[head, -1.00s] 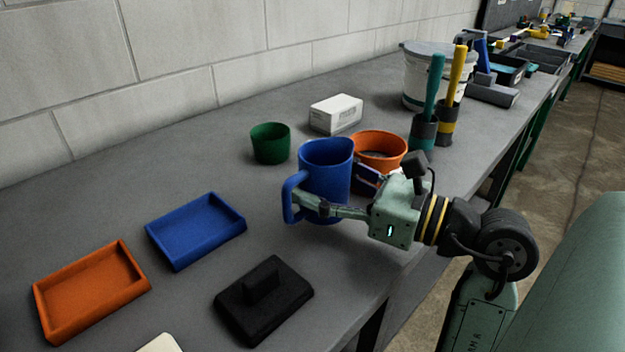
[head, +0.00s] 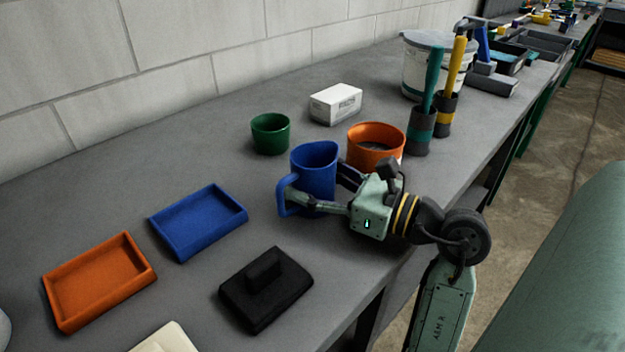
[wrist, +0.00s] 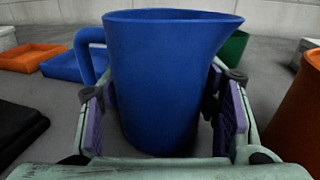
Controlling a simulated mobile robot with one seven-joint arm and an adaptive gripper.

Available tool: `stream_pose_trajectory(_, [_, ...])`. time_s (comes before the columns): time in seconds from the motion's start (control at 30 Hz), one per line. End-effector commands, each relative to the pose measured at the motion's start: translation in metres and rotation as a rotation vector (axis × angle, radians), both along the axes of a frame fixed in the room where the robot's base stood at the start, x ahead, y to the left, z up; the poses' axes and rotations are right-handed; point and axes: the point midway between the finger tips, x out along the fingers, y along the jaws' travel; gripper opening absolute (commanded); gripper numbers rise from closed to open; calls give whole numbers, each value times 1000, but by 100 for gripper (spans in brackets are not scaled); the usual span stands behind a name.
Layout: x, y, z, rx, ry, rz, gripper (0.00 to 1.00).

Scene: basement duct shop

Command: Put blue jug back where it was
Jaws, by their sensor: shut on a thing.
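The blue jug (head: 315,172) is upright over the grey bench in the head view, with its handle on the left. It also fills the middle of the wrist view (wrist: 160,80), with its spout to the right. My gripper (head: 318,195) is shut around the jug's body, one finger on each side. In the wrist view my purple finger pads (wrist: 163,122) sit on both sides of the jug's lower body. I cannot tell whether the jug's base touches the bench.
A blue tray (head: 198,222) and an orange tray (head: 98,282) lie to the left. A black block (head: 265,288) is in front. A green cup (head: 270,133), a white box (head: 336,104) and an orange bowl (head: 375,148) stand behind. Bare bench lies between the blue tray and green cup.

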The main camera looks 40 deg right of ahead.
Motion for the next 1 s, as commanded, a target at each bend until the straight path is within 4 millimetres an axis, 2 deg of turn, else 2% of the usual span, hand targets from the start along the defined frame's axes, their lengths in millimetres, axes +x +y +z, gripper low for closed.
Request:
stream_pose_trajectory(0.13, [0, 0, -4, 0, -1, 0, 25])
stream_pose_trajectory(0.17, [0, 0, -4, 0, 0, 0, 57])
stream_pose_trajectory(0.43, [0, 0, -3, 1, 0, 0, 75])
stream_pose_trajectory(0.73, [0, 0, -3, 1, 0, 0, 77])
stream_pose_trajectory(0.9, [0, 0, 5, 1, 0, 0, 77])
stream_pose_trajectory(1.0, [-18, -8, -3, 0, 0, -4, 77])
